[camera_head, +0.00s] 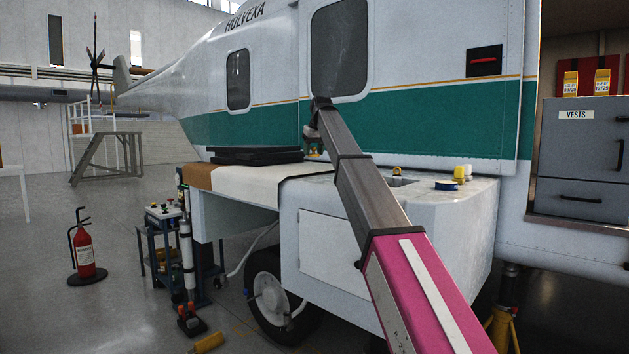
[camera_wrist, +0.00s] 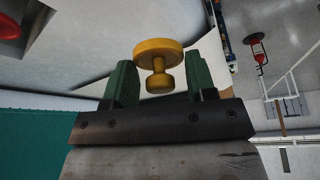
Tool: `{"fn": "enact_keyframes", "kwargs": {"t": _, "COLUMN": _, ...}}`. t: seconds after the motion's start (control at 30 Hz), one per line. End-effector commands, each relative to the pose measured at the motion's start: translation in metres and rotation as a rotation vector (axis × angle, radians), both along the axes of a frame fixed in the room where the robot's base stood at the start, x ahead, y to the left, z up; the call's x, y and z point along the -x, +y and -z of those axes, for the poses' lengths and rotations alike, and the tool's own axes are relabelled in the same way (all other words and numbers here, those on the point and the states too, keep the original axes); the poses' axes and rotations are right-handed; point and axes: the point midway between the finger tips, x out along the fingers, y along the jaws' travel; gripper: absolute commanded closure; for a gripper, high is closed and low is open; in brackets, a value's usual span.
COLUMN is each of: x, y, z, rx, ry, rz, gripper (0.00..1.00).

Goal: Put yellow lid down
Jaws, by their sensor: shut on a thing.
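The yellow lid (camera_wrist: 158,51), a round disc with a short knob, shows in the wrist view between the green fingers of my gripper (camera_wrist: 164,78). My gripper is shut on it at the knob. In the head view my gripper (camera_head: 313,151) is small and partly hidden by my arm, above the pale top of the helicopter's side housing (camera_head: 262,182). The lid is too small there to tell clearly. The wrist view shows a pale surface beyond the lid; I cannot tell whether they touch.
A yellow cap-like piece (camera_head: 397,171) stands by a dark recess (camera_head: 398,181) on the housing. A blue roll (camera_head: 446,185) and yellow-and-white containers (camera_head: 460,174) stand to its right. Flat black slabs (camera_head: 255,155) lie behind. A tool cart (camera_head: 165,235) and fire extinguisher (camera_head: 85,257) stand left.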

Motion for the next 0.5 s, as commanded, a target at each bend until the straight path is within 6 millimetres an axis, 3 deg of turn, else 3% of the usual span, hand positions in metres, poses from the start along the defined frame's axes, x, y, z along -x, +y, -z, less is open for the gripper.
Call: {"fn": "enact_keyframes", "kwargs": {"t": 0.5, "x": -0.095, "y": 0.004, "z": 0.055, "rx": 0.000, "ry": 0.001, "rz": 0.001, "gripper": 0.71}}
